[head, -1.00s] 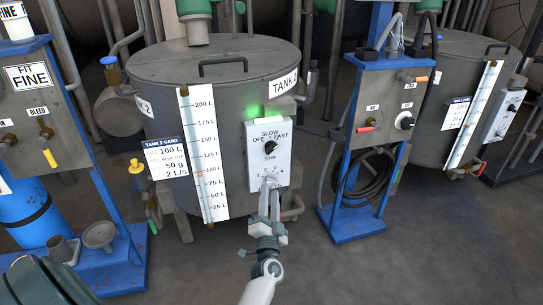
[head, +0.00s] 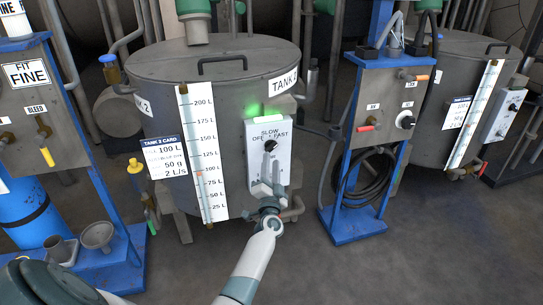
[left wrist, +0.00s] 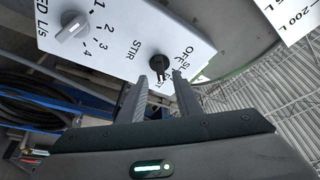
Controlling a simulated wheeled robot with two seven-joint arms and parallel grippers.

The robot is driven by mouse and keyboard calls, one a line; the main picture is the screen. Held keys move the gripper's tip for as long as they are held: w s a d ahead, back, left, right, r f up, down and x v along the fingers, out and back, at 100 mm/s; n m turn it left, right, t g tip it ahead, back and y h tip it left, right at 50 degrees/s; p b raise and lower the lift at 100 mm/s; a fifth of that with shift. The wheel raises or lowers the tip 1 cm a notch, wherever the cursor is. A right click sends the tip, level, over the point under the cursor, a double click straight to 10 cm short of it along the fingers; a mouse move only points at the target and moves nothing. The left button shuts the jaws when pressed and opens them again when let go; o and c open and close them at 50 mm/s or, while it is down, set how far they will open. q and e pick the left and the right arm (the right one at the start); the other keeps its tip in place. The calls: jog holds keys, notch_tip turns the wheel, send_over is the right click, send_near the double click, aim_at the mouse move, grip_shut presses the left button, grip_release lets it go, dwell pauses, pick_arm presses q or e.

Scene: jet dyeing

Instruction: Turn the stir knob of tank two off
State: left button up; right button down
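Tank two (head: 150,75) is the grey lidded drum in the middle of the head view. Its white control panel (head: 282,162) carries the black stir knob (head: 270,145), under the words SLOW, OFF and FAST. The stir knob (left wrist: 160,66) also shows in the left wrist view. My left gripper (head: 268,172) is just below the knob in the head view. In the left wrist view its two fingers (left wrist: 163,82) are apart, with the knob at the gap between their tips. I cannot tell whether they touch it. My right gripper is not in view.
A lit green lamp (head: 266,116) is above the panel. A grey speed knob (left wrist: 72,27) is on the same panel. A blue-framed stand (head: 350,215) with a coiled hose is to the right. Another blue stand (head: 110,275) is to the left. Open floor lies in front.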

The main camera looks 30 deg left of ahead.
aim_at(272, 150)
pick_arm(q)
jog(key=shift+b+x, duration=0.5)
jog(key=shift+x, duration=2)
grip_shut()
